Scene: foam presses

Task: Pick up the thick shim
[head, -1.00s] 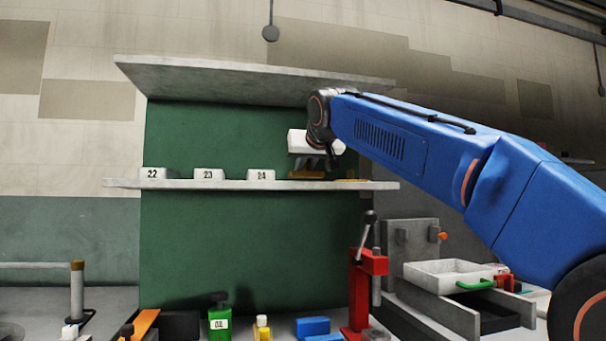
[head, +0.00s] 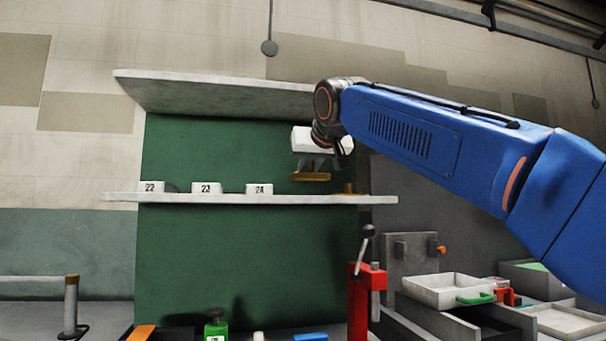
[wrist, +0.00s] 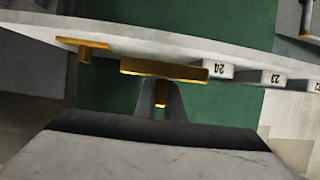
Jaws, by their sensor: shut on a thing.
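My gripper (head: 318,165) is shut on the thick shim (head: 311,177), a brass-coloured piece with a broad flat top. It is held level, a little above the shelf (head: 225,199), with a gap beneath it. In the wrist view the thick shim (wrist: 165,70) lies across the fingertips, and its narrow stem (wrist: 160,94) sits between the fingers. A thinner brass shim (wrist: 84,44) stands on the shelf to its left; in the head view this thin shim (head: 348,189) is to the right.
White blocks marked 22 (head: 150,187), 23 (head: 206,188) and 24 (head: 260,189) stand on the shelf. An upper shelf (head: 215,92) overhangs. Below are a red lever press (head: 366,290) and a white tray (head: 445,290) with a green handle.

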